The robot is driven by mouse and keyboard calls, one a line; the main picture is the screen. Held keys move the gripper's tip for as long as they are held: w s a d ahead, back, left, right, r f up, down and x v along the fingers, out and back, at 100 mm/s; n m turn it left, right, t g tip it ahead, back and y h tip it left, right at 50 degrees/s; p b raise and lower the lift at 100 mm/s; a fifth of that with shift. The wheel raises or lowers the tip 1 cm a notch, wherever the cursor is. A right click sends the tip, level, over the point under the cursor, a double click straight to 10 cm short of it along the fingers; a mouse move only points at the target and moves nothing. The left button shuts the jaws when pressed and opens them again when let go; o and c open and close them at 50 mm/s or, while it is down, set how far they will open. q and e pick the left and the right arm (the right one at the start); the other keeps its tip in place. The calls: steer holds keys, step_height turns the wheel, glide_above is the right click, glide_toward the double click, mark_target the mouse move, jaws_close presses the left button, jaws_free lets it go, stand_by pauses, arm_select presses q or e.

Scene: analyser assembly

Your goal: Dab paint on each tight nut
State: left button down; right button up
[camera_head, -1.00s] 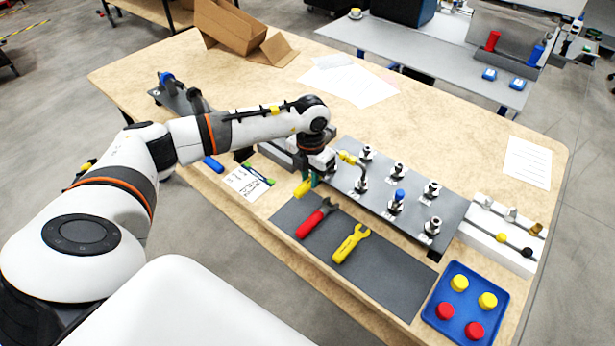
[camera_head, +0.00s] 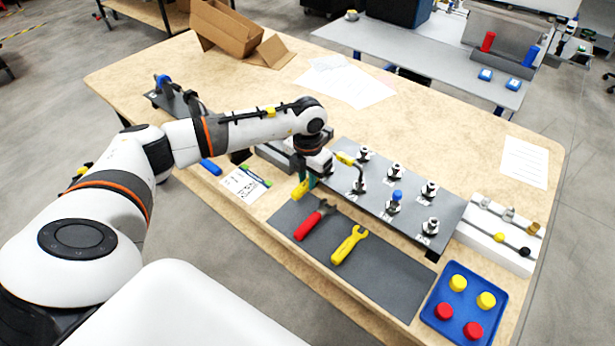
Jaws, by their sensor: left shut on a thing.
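My left gripper (camera_head: 311,181) is shut on a small yellow-ended thing (camera_head: 301,190), just above the near left edge of the grey fitting plate. I cannot tell whether the two yellow pieces are one thing. Several metal fittings with nuts stand upright in two rows on the grey plate (camera_head: 411,207). One fitting (camera_head: 394,201) has a blue top. No paint on the nuts can be made out at this size. My right gripper is not in view.
A dark mat (camera_head: 385,283) in front holds a red wrench (camera_head: 310,224) and a yellow wrench (camera_head: 347,246). A blue tray (camera_head: 452,324) with red and yellow caps is at the front right. A white rack (camera_head: 480,241) stands right of the plate. A green-and-blue marker (camera_head: 255,175) lies by a card.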

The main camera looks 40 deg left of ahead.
mark_target(297, 191)
arm_select(q)
steer(key=shift+w+b, duration=0.3)
steer(key=shift+w, duration=0.15)
stand_by(0.3)
stand_by(0.5)
steer(key=shift+s+a+r+p, duration=0.15)
steer(key=shift+s+p, duration=0.55)
steer(key=shift+s, duration=0.65)
steer(key=shift+s+p, duration=0.4)
steer(key=shift+s, duration=0.75)
step_height(297, 191, up, 10)
steer(key=p, duration=0.6)
